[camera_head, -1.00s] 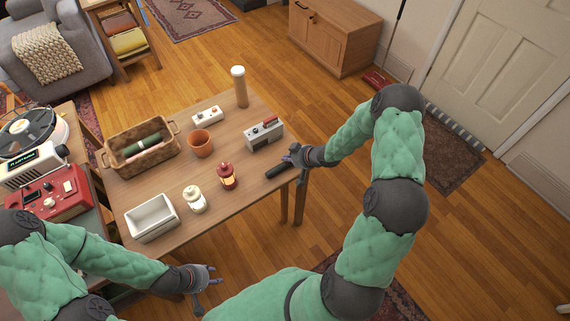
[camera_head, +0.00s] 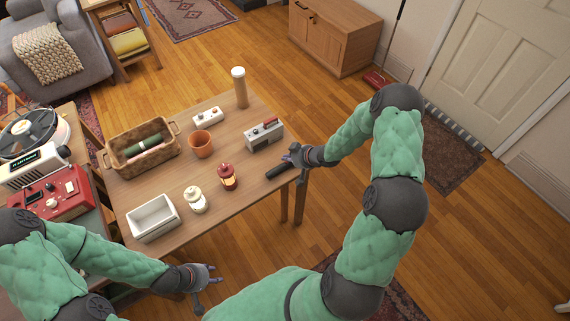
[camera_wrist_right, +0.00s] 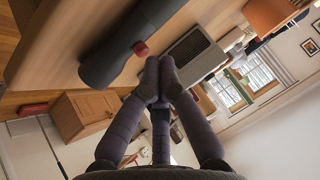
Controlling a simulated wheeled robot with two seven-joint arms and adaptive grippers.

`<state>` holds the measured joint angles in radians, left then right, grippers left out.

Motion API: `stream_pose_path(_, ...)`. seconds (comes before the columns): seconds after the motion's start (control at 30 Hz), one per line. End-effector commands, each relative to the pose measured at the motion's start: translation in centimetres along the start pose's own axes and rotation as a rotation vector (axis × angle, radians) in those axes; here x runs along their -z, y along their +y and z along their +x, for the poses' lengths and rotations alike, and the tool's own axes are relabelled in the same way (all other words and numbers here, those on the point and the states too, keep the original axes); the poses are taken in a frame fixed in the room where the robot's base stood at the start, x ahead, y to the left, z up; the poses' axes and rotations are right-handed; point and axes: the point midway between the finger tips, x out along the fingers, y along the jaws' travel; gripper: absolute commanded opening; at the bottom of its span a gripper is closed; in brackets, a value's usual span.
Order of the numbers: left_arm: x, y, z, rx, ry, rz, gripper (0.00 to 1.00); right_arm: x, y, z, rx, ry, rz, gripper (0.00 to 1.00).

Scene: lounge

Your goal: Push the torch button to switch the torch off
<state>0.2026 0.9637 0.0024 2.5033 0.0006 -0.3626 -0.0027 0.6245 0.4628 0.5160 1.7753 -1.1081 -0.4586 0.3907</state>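The torch (camera_head: 277,172) is a dark cylinder lying near the right edge of the wooden table (camera_head: 165,184). In the right wrist view the torch (camera_wrist_right: 118,42) shows a red button (camera_wrist_right: 140,48) on its side. My right gripper (camera_head: 292,157) is beside the torch at the table edge. In the right wrist view its fingertips (camera_wrist_right: 159,62) are together with nothing between them, close to the red button; I cannot tell whether they touch it. Whether the torch is lit does not show. My left gripper (camera_head: 213,281) is open and empty in front of the table.
A white lantern (camera_head: 196,200), white tray (camera_head: 153,218), terracotta pot (camera_head: 201,144) and wicker basket (camera_head: 140,149) stand farther left.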

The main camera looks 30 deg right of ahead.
Motion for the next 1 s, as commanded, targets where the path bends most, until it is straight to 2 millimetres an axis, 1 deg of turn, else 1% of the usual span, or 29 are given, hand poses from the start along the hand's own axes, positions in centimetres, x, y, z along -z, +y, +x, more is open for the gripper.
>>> stream_pose_path(0.17, 0.0, 0.2, -0.7, 0.0, 0.0, 0.0, 0.4, 0.5, -0.2, -0.6, 0.0, 0.0, 0.0, 0.0)
stream_pose_path(0.73, -0.2, 1.8, -5.0, 0.0, 0.0, 0.0, 0.4, 3.8, -1.6, -4.0, 0.0, 0.001, -0.001, 0.0)
stream_pose_path(0.83, -0.2, 1.9, -5.3, 0.0, 0.0, 0.0, 0.4, 4.1, -1.7, -4.3, 0.0, 0.001, -0.001, 0.0)
stream_pose_path(1.0, -0.2, 1.9, -5.2, 0.0, 0.0, 0.0, 0.4, 4.0, -1.7, -4.2, 0.0, 0.0, 0.0, 0.0)
